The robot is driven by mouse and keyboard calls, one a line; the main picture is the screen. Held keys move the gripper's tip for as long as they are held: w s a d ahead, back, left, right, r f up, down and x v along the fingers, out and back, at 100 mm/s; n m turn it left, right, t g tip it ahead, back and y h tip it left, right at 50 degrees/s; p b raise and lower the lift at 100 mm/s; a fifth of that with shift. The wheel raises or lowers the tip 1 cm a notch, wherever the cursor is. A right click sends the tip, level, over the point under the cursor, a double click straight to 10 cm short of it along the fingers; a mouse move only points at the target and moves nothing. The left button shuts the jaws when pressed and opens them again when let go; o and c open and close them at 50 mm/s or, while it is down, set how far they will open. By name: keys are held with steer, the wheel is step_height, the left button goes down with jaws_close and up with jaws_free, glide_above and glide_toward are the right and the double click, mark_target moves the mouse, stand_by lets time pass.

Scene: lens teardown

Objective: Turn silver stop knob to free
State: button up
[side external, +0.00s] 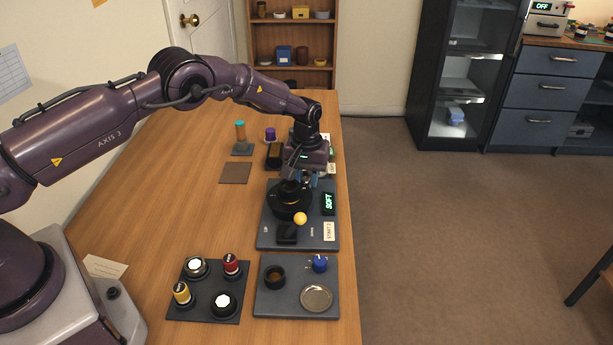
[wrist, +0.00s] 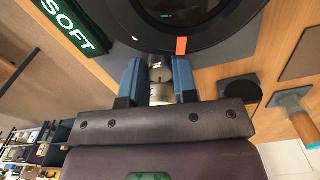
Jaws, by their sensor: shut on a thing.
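The silver stop knob (wrist: 160,74) sits between the two blue fingers of my gripper (wrist: 158,78) in the wrist view, at the rim of a black round lens unit (wrist: 221,44). The fingers press on it from both sides. An orange mark (wrist: 181,46) shows on the black rim just beside the knob. In the side view my gripper (side external: 305,182) is low at the far side of the black lens unit (side external: 288,205), and the knob is hidden there. A green display (side external: 328,202) reads "SOFT"; it also shows in the wrist view (wrist: 75,22).
The unit stands on a grey base plate (side external: 264,240) with a yellow ball-topped lever (side external: 300,218) in front. Nearer are a dark tray (side external: 208,313) of several knobs and a grey tray (side external: 285,304) with a blue knob (side external: 319,263). The table's left middle is clear.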

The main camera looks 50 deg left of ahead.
mark_target(307, 179)
steer(key=shift+n, duration=0.5)
steer(key=o, duration=0.9)
steer(key=shift+o, duration=0.2)
steer(key=shift+r, duration=0.1)
step_height(307, 179, up, 13)
